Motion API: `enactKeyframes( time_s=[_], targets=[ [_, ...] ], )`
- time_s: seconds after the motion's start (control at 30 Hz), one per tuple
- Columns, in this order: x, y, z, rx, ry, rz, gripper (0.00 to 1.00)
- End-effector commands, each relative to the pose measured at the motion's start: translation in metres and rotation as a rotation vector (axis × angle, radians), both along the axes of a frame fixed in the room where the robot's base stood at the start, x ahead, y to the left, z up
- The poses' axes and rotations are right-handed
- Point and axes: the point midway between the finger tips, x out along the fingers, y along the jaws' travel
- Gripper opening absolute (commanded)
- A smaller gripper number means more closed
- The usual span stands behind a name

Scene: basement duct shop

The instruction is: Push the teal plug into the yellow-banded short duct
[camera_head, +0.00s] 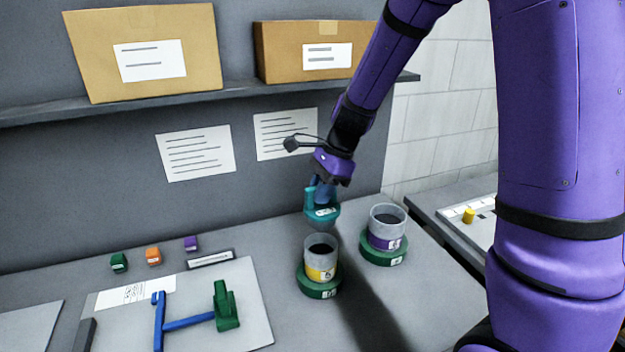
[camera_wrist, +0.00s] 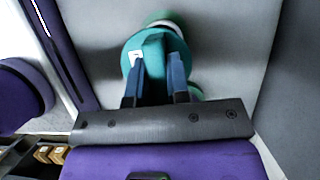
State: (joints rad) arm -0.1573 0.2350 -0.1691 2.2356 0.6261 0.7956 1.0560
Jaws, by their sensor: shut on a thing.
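That duct is a grey open cylinder standing upright on a green round base (camera_head: 318,289). In the wrist view, the fingers of my gripper (camera_wrist: 163,75) clasp the teal plug (camera_wrist: 133,68); the plug hides most of what lies beyond it.
A purple-banded duct (camera_head: 387,228) stands close by on the right on its own green base. Green, orange (camera_head: 153,256) and purple small blocks lie at the left. A board (camera_head: 255,318) holds blue and green parts. A shelf with boxes (camera_head: 310,50) is above.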

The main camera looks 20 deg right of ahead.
Motion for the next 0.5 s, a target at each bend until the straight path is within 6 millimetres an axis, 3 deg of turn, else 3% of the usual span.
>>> enactKeyframes(
  time_s=[0.5],
  targets=[
    [0.000,0.000,-0.039,0.000,0.002,0.000,0.00]
  ],
)
